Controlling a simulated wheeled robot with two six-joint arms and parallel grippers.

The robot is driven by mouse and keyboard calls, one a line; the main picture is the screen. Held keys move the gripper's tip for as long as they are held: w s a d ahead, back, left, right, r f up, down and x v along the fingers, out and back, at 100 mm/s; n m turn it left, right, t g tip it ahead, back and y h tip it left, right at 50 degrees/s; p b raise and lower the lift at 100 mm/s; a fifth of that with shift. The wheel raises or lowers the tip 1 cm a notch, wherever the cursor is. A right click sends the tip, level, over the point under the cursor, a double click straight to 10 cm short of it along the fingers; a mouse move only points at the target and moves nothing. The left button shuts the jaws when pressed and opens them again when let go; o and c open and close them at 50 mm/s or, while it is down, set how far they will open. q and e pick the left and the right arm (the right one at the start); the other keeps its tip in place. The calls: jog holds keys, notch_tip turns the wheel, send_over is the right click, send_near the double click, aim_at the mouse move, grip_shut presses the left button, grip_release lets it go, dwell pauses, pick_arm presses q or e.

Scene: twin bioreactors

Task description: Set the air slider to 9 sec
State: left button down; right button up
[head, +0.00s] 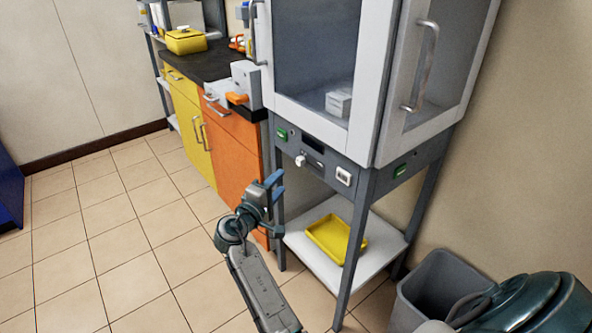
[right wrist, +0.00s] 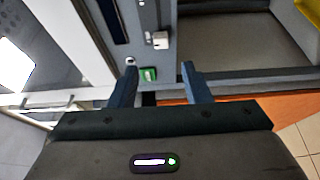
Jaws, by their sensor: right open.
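The front panel (head: 325,163) of the glass-doored cabinet carries a dark display (head: 313,145). A small white knob (head: 300,160) sits just below the display; it looks like the air slider, but no scale or seconds marks are readable. The knob also shows in the right wrist view (right wrist: 160,39), beyond my fingertips. My right gripper (head: 275,187) is open and empty, in front of the cabinet, below and left of the knob, apart from it. In the wrist view a green switch (right wrist: 148,74) appears between the open fingers. My left gripper is not in view.
A white socket-like plate (head: 344,177) is right of the knob. A yellow tray (head: 335,240) lies on the lower shelf. An orange drawer cabinet (head: 232,140) stands left of the panel, a grey bin (head: 435,290) at right. The tiled floor at left is clear.

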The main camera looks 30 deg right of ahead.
aim_at(299, 163)
jog(key=p+x, duration=0.1)
jog(key=x, duration=0.9)
jog(key=shift+w+d, duration=0.1)
jog(key=shift+d, duration=0.1)
jog(key=shift+c, duration=0.2)
grip_shut()
